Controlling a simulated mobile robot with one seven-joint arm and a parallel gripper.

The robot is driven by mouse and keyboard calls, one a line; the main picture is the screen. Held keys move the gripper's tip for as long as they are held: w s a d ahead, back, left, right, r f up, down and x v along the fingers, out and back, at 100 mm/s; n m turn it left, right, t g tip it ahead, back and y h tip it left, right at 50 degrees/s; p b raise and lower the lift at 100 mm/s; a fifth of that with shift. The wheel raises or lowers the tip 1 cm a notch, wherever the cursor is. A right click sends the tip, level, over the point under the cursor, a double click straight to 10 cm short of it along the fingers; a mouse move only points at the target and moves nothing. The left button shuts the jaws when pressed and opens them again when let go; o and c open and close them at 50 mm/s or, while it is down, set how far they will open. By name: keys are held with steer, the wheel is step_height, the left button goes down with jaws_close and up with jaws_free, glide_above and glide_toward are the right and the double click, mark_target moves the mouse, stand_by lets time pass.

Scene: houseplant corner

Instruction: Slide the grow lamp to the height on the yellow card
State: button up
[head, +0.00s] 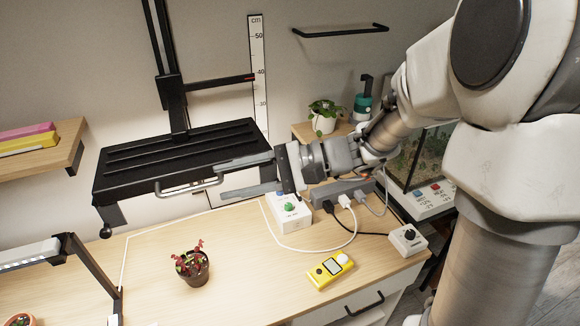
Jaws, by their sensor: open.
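The grow lamp (180,148) is a wide black panel on a dark upright rail (160,40), with a grey bar handle (190,188) along its front edge. A black pointer with a red tip (249,77) reaches the white cm scale (257,50) close to the 40 mark. My gripper (217,181) is open, coming in from the right. One finger is above and one below the handle's right end; I cannot tell whether they touch it. I cannot make out a yellow card.
A red-leaved potted plant (192,265), a yellow meter (330,270) and a white box with a green button (290,211) stand on the wooden bench (235,260). Cables run to a power strip (342,190). A smaller lamp (30,254) stands front left. The bench's middle is clear.

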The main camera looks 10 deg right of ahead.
steer(key=w+v, duration=0.1)
steer(key=v, duration=0.9)
steer(key=shift+s+d+b, duration=0.2)
steer(key=shift+s+b, duration=0.1)
steer(key=shift+s, duration=0.2)
